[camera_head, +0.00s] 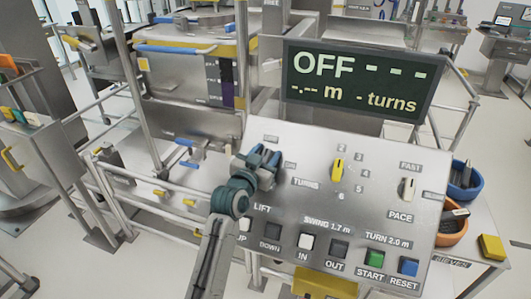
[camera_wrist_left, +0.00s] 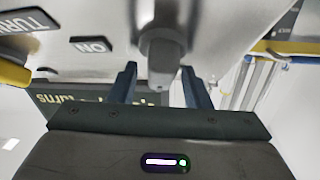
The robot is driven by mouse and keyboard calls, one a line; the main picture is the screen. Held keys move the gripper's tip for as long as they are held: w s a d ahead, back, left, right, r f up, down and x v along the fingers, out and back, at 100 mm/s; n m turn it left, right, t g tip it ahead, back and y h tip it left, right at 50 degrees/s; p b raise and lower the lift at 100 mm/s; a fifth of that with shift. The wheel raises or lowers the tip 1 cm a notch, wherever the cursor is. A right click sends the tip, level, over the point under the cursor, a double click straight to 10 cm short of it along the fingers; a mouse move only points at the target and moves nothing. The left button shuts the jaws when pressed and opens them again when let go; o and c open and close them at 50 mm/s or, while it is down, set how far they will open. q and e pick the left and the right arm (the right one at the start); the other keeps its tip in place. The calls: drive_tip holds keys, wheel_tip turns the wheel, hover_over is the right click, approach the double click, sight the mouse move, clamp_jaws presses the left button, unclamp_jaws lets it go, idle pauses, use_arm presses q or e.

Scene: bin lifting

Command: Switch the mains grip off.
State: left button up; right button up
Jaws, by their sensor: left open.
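A sloped steel control panel (camera_head: 330,205) fills the right half of the head view. My left gripper (camera_head: 265,160) is over its upper left part, beside a small ON label. It hides the mains grip in that view. In the left wrist view a grey grip (camera_wrist_left: 163,50) stands out from the panel, with its end between the two open fingers of my left gripper (camera_wrist_left: 159,72). I cannot tell if a finger touches it. The ON label (camera_wrist_left: 91,45) is to its left. The display (camera_head: 358,80) reads OFF, with dashes for metres and turns. My right gripper is not in view.
A yellow turns knob (camera_head: 338,169) and a pale pace knob (camera_head: 408,188) are right of my gripper. A row of buttons, including green START (camera_head: 374,259) and blue RESET (camera_head: 408,266), runs below. Blue (camera_head: 466,180) and orange (camera_head: 450,226) bowls stand right of the panel.

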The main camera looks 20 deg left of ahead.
use_arm(q)
clamp_jaws()
drive_tip(key=shift+r+n+y+p, duration=0.25)
drive_tip(key=shift+n+y+p, duration=0.55)
drive_tip(key=shift+p, duration=0.4)
drive_tip(key=shift+a+f+n+y+p, duration=0.2)
drive_tip(key=shift+n+y+p, duration=0.15)
drive_tip(key=shift+n, duration=0.35)
drive_tip(key=shift+c, duration=0.6)
unclamp_jaws()
drive_tip(key=shift+o, duration=0.6)
